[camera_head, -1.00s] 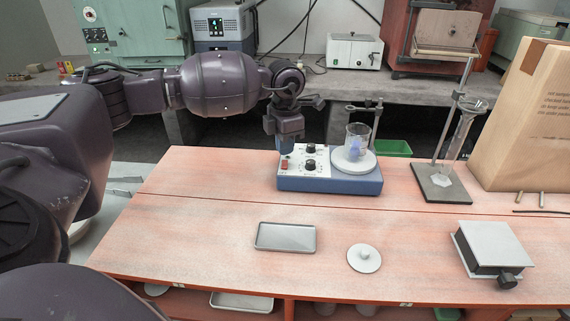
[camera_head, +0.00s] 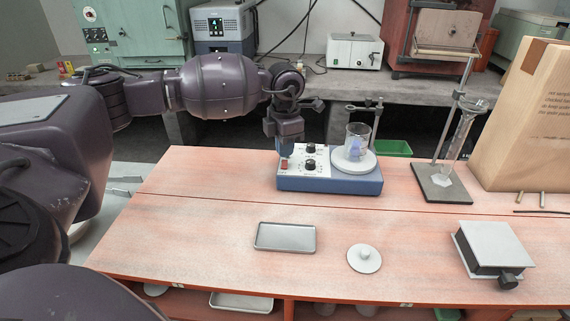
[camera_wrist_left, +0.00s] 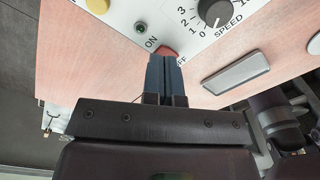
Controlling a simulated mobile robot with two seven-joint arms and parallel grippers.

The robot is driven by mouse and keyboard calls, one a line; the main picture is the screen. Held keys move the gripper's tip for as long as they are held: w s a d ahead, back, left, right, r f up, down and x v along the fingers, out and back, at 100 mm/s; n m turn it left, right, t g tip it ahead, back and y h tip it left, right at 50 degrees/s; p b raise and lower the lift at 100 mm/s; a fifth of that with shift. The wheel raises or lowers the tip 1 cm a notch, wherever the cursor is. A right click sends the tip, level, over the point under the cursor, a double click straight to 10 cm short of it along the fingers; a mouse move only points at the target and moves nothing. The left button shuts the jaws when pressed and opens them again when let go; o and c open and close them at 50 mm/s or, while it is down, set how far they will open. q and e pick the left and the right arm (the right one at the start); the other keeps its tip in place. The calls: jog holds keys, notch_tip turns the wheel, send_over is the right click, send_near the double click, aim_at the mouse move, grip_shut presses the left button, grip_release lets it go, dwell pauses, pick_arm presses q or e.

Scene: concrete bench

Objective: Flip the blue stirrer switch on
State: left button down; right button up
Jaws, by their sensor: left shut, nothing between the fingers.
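The blue stirrer (camera_head: 330,183) stands on the bench with a white control panel, two black knobs and a red switch (camera_head: 284,164) at its left. The left wrist view shows the red switch (camera_wrist_left: 168,52) between the ON and OFF lettering, partly hidden by my fingers. A small green lamp (camera_wrist_left: 140,27) is beside ON. A beaker (camera_head: 357,142) with bluish contents sits on the stirrer's round plate. My left gripper (camera_head: 285,153) is shut and empty, pointing down at the switch; its fingertips (camera_wrist_left: 165,58) appear at or touching the switch. My right gripper is not in view.
A grey tray (camera_head: 286,237), a white round lid (camera_head: 364,258) and a lab jack (camera_head: 488,250) lie in front. Bare bench surrounds the stirrer's left side.

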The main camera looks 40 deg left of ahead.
aim_at(285, 161)
pick_arm(q)
jog(key=shift+f, duration=0.3)
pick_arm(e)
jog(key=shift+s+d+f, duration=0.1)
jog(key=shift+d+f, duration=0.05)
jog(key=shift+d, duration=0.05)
pick_arm(q)
jog(key=shift+f, duration=0.5)
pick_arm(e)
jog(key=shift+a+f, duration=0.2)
pick_arm(q)
jog(key=shift+f, duration=0.3)
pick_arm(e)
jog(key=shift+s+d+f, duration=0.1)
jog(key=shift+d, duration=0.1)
pick_arm(q)
jog(key=shift+r+p, duration=0.5)
jog(key=shift+r, duration=1.4)
jog(key=shift+r+p, duration=0.7)
jog(key=shift+r, duration=1)
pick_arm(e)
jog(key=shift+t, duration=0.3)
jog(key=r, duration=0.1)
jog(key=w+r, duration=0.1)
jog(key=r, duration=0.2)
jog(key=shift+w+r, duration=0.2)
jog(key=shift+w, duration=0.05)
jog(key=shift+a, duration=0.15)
